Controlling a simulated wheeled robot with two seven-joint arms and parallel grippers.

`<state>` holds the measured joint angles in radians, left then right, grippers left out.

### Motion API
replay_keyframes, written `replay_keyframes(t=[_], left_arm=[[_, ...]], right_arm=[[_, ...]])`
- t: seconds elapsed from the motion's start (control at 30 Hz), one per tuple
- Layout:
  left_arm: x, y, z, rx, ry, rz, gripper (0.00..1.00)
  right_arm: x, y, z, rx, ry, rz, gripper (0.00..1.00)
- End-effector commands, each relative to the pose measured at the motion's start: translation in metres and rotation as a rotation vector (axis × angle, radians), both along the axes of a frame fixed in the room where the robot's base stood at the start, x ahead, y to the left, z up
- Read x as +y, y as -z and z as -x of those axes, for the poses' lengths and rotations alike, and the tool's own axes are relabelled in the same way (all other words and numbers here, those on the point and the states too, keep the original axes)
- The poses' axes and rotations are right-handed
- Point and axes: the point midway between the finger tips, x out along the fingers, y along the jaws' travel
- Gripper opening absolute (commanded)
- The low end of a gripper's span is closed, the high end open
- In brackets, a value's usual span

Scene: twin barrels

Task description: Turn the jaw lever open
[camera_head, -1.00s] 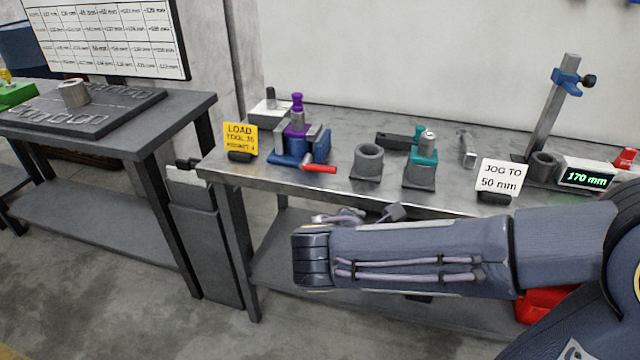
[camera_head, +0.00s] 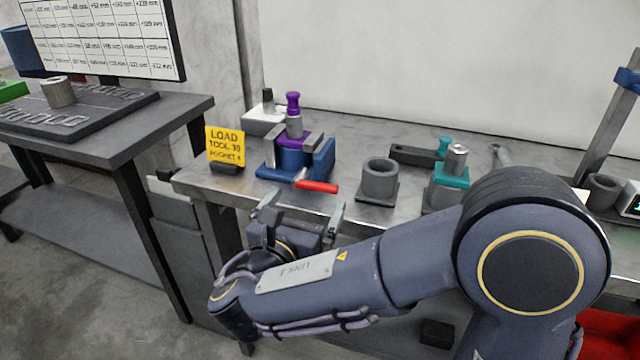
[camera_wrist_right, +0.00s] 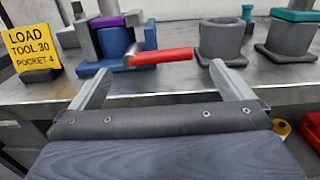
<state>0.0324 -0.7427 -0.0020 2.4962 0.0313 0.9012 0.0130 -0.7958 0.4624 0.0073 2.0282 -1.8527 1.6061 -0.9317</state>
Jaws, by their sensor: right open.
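The jaw lever has a red handle (camera_head: 317,187) on the front of a blue vise (camera_head: 293,157) near the left end of the metal bench. The handle points right, and it also shows in the right wrist view (camera_wrist_right: 162,57). A purple and grey tool (camera_head: 294,115) stands upright in the vise between grey jaws. My right gripper (camera_head: 304,212) is open and empty, below and in front of the bench edge. In the right wrist view the red handle lies ahead, between the two fingers but apart from them. My left gripper is not in view.
A yellow sign (camera_head: 226,147) stands left of the vise. A grey cup holder (camera_head: 380,181) and a teal-topped holder (camera_head: 452,176) stand to its right. A dark side table (camera_head: 120,130) is at the left. The metal bench's front edge (camera_head: 215,192) lies close to my gripper.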

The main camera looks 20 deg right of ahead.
Motion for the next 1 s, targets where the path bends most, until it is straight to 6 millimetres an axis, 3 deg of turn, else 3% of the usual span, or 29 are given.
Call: replay_keyframes(t=[0.33,0.73,1.0], left_arm=[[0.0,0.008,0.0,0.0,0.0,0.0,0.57],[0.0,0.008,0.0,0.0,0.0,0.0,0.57],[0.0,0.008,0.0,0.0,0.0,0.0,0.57]], right_arm=[[-0.031,0.001,-0.043,0.001,0.004,-0.003,1.0],[-0.036,0.0,-0.051,0.001,0.001,-0.002,1.0],[-0.036,0.0,-0.051,0.001,0.002,-0.002,0.65]])
